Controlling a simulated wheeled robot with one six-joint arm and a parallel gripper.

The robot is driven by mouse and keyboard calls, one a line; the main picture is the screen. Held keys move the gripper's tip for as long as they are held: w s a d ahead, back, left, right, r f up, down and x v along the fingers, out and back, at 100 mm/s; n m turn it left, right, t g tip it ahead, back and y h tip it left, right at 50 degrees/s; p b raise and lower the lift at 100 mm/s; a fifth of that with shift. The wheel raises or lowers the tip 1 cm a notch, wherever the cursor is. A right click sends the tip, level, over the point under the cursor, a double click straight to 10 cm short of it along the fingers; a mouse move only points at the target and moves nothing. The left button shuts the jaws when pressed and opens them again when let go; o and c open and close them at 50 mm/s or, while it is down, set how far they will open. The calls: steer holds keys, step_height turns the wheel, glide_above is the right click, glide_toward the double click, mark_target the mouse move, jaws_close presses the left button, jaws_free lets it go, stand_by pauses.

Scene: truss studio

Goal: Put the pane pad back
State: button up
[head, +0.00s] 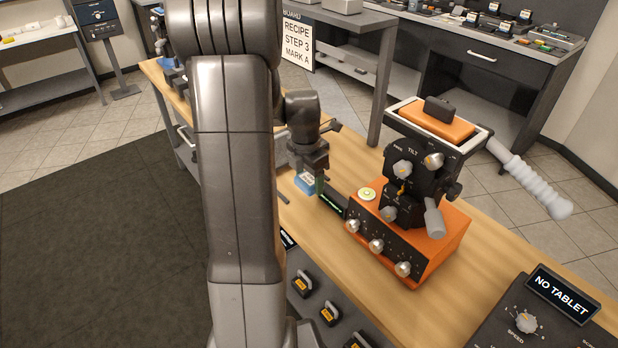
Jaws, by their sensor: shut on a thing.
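My gripper (312,181) points down over the wooden bench, left of the orange machine. It is shut on a small blue pad with a pale edge (304,184), which looks like the pane pad. The fingers partly hide the pad, and I cannot tell whether it touches the bench. The orange machine (437,238) has a black tilt head (412,176). Above the head is a white-rimmed tray (481,141) with an orange slab (437,122) and a dark block (440,109) on top.
A dark bar with a green display (331,205) lies between my gripper and the orange machine. A black console with a "NO TABLET" sign (563,294) stands at the lower right. The wooden bench (497,247) has clear room right of the machine. My arm hides the bench's left part.

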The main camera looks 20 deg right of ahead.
mark_target(306, 179)
steer(key=shift+f+b, duration=0.35)
steer(key=shift+f, duration=0.3)
steer(key=o, duration=1)
steer(key=shift+c, duration=0.2)
steer(key=shift+r, duration=0.1)
step_height(306, 179, up, 13)
steer(key=p, duration=0.1)
steer(key=shift+a, duration=0.4)
steer(key=shift+s, duration=0.1)
